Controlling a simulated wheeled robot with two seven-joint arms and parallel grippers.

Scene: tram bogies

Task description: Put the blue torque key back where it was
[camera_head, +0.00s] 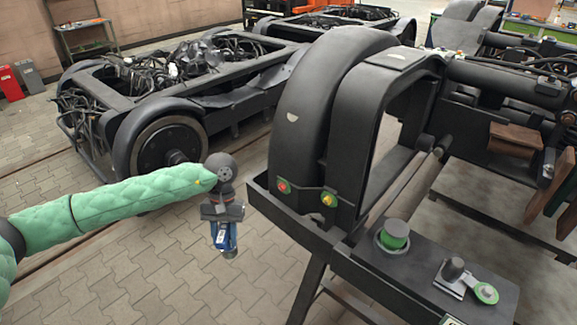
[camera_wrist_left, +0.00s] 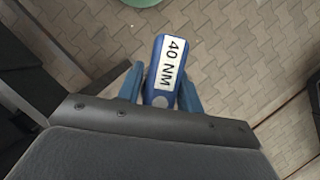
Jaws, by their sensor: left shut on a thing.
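The blue torque key (camera_head: 224,236) hangs in my left gripper (camera_head: 222,222), over the paved floor and left of the bogie's front edge in the head view. In the left wrist view the blue key (camera_wrist_left: 160,92) shows a white label reading "40 NM". The blue fingers of my left gripper (camera_wrist_left: 160,90) are shut on it from both sides. The key's lower end is partly out of sight in the wrist view. My right gripper is not in view.
A black bogie frame (camera_head: 400,262) stands close on the right. Another bogie (camera_head: 170,140) stands behind. Open paved floor (camera_head: 130,265) lies below my left arm.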

